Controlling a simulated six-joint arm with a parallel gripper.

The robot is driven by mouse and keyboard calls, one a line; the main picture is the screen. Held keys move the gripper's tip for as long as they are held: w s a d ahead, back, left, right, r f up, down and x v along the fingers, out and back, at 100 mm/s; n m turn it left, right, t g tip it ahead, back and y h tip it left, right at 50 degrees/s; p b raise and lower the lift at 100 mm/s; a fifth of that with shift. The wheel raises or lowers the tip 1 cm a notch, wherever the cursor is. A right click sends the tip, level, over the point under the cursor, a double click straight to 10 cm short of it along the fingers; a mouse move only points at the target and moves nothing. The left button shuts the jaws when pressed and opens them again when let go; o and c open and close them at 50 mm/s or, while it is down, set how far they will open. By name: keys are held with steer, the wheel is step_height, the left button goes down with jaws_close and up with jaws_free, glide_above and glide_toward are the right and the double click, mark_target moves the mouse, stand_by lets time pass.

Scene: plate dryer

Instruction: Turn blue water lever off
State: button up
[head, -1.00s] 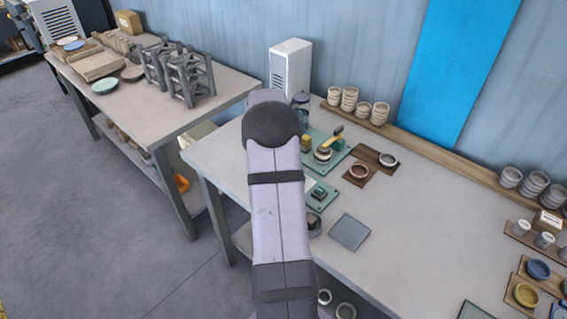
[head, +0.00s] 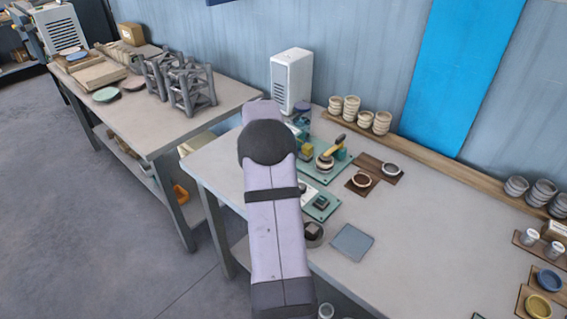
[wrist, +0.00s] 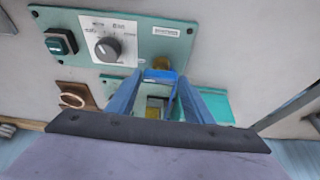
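The blue lever (wrist: 160,76) shows in the wrist view as a small bright blue piece at the fingertips of my gripper (wrist: 160,80). My gripper's two blue-grey fingers stand apart, one on each side of it. I cannot tell whether they touch it. A yellowish fitting (wrist: 156,104) shows between the fingers, partly hidden. In the head view my arm hides the gripper and the blue lever. A green base plate (head: 331,172) with a yellow-handled part (head: 334,147) shows to the right of my arm.
In the wrist view a green control panel (wrist: 160,34) holds a dark knob (wrist: 107,48) and a square switch (wrist: 60,42). In the head view cups (head: 352,107), brown mats (head: 359,182) and a grey square (head: 352,242) lie to the right. A white box (head: 291,80) stands behind.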

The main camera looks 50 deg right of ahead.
steer(key=shift+o, duration=1.1)
steer(key=shift+r, duration=0.1)
steer(key=b+v, duration=0.2)
steer(key=v, duration=0.5)
steer(key=shift+a+r, duration=0.1)
